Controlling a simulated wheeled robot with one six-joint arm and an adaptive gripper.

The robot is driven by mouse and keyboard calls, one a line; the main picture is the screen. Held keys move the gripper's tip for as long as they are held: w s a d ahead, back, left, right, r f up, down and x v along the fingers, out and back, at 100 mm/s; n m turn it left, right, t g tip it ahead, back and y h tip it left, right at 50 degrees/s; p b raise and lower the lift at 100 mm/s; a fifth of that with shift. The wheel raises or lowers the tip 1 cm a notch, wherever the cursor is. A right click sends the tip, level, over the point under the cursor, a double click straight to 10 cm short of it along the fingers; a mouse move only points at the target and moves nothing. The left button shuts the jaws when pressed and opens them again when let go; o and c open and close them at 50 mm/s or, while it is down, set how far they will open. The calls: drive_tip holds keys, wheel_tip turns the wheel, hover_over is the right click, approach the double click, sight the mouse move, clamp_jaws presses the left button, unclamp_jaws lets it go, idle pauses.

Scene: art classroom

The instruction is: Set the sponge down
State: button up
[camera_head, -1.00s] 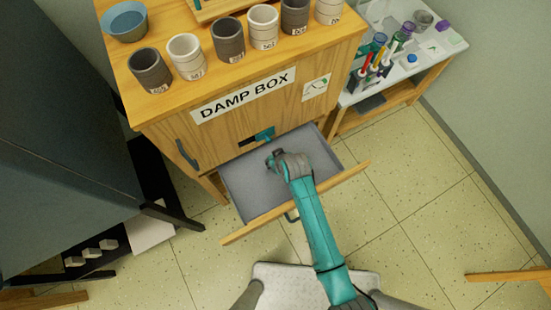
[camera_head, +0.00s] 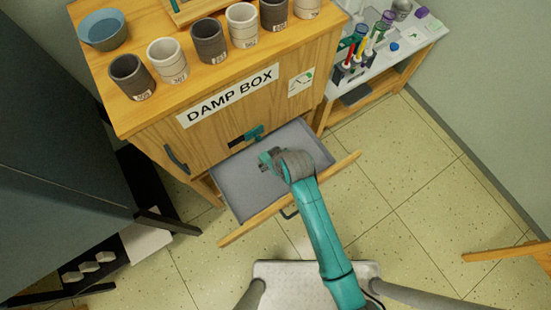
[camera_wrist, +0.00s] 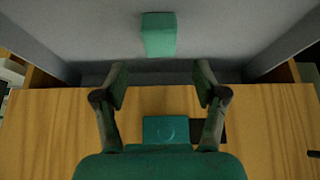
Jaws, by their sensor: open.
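A small teal block (camera_wrist: 158,35), which looks like the sponge, is on the grey drawer floor in the wrist view. It lies beyond my fingertips, between their lines and apart from both fingers. My gripper (camera_wrist: 162,78) is open, with empty space between its fingers. In the head view my gripper (camera_head: 266,160) is over the open drawer (camera_head: 234,192). I cannot make out the block there; my gripper and arm cover part of the drawer.
The drawer belongs to the wooden damp box cabinet (camera_head: 290,62), whose top carries several cups and a blue bowl (camera_head: 103,30). A teal latch (camera_head: 254,132) is on its front. A white side table (camera_head: 400,62) stands at right. Dark furniture (camera_head: 60,140) is at left.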

drive_tip(key=v, duration=0.5)
drive_tip(key=s+d, duration=0.2)
drive_tip(key=s+d+f+m+t, duration=0.1)
drive_tip(key=s+d, duration=0.1)
drive_tip(key=s+d+m+t, duration=0.1)
drive_tip(key=s+d, duration=0.1)
drive_tip(key=d, duration=0.1)
drive_tip(key=shift+s+d+f, duration=0.1)
drive_tip(key=shift+s+f, duration=0.2)
drive_tip(key=shift+s, duration=0.05)
drive_tip(key=s+d+r+m+t+h, duration=0.1)
drive_tip(key=s+d+r+m+t, duration=0.2)
drive_tip(key=s+d, duration=0.45)
drive_tip(key=s+d+r+m+t+h, duration=0.1)
drive_tip(key=s+d+r+t, duration=0.1)
drive_tip(key=s+r, duration=0.5)
drive_tip(key=s+d+r+m+t+h, duration=0.1)
drive_tip(key=s+d+r+t, duration=0.1)
drive_tip(key=s+r, duration=0.5)
wheel_tip(320, 180, up, 4)
drive_tip(key=shift+s+f+t, duration=0.1)
drive_tip(key=shift+s+t, duration=0.25)
drive_tip(key=shift+t, duration=0.05)
